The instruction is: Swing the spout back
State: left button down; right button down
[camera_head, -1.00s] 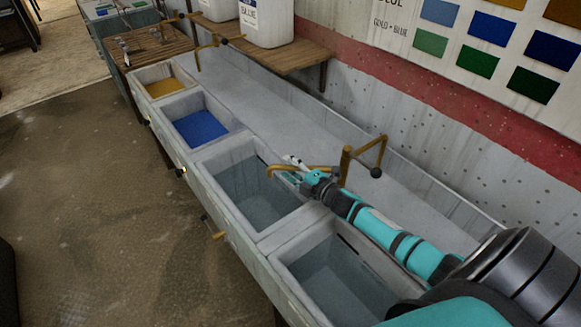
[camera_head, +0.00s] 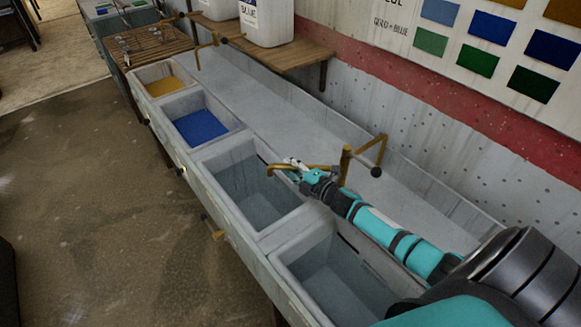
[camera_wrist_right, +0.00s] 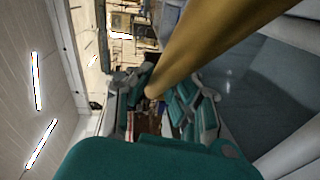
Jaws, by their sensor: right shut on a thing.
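The brass spout (camera_head: 290,167) reaches left from its upright post (camera_head: 345,165), with its tip over the third basin (camera_head: 250,185). A crank-like brass arm with a dark knob (camera_head: 375,172) stands at the post's right. My right gripper (camera_head: 294,165) is at the spout. In the right wrist view the spout (camera_wrist_right: 205,45) is a thick brass bar running down between the fingers of my right gripper (camera_wrist_right: 158,95), which is shut on it. The fingers partly hide the spout in the head view. My left gripper is not in view.
A basin with blue liquid (camera_head: 200,126) and one with yellow (camera_head: 163,87) lie farther along the trough. A fourth basin (camera_head: 335,275) is under my right arm. Another brass spout (camera_head: 205,46) stands farther back. The wall (camera_head: 440,130) bounds the right side.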

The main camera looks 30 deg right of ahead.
jog(key=shift+w, duration=0.1)
jog(key=w+d+m+g+h+b, duration=0.3)
jog(key=w+d+m+h+b, duration=0.3)
jog(key=d+m+h+b, duration=0.3)
jog(key=d+h+b, duration=0.1)
jog(key=h+b, duration=0.2)
jog(key=shift+d+b, duration=0.35)
jog(key=shift+r, duration=0.1)
jog(key=c, duration=1.2)
grip_release()
jog(key=shift+s+a, duration=0.1)
